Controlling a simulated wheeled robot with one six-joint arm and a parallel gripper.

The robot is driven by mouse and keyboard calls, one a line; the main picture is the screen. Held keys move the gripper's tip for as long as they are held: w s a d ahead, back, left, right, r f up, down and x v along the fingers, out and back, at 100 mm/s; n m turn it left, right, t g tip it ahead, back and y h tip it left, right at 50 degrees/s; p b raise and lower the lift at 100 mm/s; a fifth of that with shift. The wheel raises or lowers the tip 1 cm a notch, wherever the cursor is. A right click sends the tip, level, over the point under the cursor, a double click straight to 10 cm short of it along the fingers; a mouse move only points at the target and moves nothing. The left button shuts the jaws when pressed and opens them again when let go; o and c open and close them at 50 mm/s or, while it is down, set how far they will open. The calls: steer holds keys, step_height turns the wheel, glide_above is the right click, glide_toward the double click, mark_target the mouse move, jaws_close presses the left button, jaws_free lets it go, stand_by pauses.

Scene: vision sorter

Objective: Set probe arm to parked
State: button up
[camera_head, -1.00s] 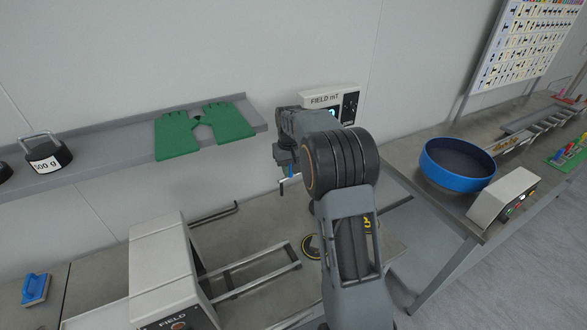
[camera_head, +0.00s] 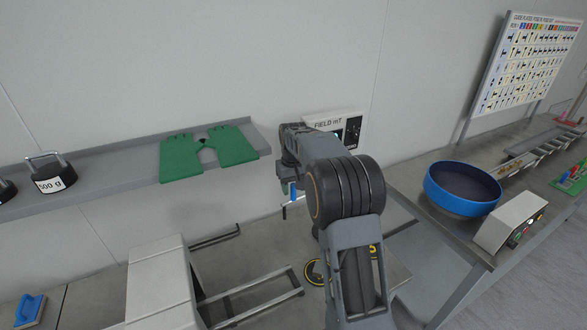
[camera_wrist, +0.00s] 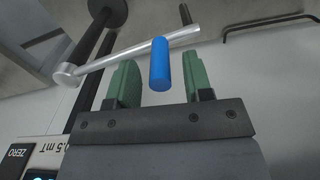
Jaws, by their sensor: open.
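The probe arm (camera_wrist: 140,54) is a thin silver rod with a round knuckle at its left end in the wrist view. A blue cylindrical handle (camera_wrist: 159,64) stands out from it. The handle also shows in the head view (camera_head: 293,192), below my wrist. My gripper (camera_wrist: 158,78) has two green fingers, open, one on each side of the handle. Gaps show between the handle and both fingers. The rod crosses behind the fingers. In the head view my own arm hides most of the probe arm.
The FIELD mT meter (camera_head: 325,123) is on the wall behind my arm. A blue bowl (camera_head: 462,190) stands at right.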

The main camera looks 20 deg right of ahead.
step_height(320, 180, up, 12)
steer(key=shift+f, duration=0.2)
stand_by(0.4)
